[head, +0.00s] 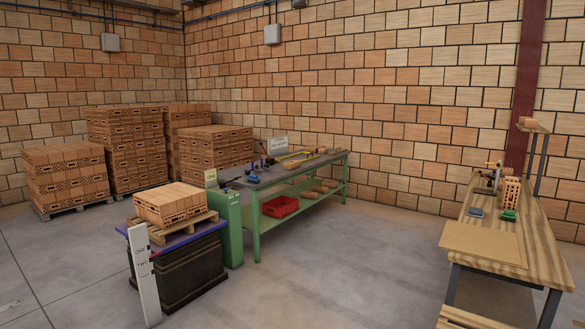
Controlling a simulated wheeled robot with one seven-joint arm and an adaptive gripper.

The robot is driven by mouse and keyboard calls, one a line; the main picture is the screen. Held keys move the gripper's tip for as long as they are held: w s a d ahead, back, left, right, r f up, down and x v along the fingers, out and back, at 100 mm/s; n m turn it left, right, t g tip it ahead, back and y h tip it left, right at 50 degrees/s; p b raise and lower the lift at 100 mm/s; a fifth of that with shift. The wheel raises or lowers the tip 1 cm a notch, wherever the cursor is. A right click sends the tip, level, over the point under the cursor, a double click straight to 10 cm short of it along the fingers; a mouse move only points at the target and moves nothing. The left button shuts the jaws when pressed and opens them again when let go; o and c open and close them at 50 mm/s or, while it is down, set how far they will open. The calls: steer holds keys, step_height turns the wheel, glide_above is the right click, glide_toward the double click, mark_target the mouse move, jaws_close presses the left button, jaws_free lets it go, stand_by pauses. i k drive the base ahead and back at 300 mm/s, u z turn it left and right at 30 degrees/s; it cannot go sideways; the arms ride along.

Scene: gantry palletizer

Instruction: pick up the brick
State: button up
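Several bricks are in view, and I cannot tell which one the task means. A single perforated orange brick (509,195) stands upright on the wooden table at the right, behind two small objects. A stack of bricks (169,203) lies on a small wooden pallet at the left of centre. Larger brick stacks (66,174) stand on pallets farther back at the left. My gripper is not in view.
The wooden table (535,255) at the right carries a flat board (484,243), a green item (509,215) and a grey item (477,213). A green workbench (257,225) with tools and a red bin (280,207) stands mid-room. The floor (345,260) between them is clear.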

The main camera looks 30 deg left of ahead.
mark_target(290, 166)
steer(key=u, duration=0.15)
steer(key=k, duration=0.4)
steer(key=u, duration=0.75)
steer(key=i, duration=1.85)
steer(key=z, duration=0.2)
steer(key=i, duration=3.6)
steer(key=u, duration=0.55)
steer(key=i, duration=2.05)
steer(key=u, duration=0.3)
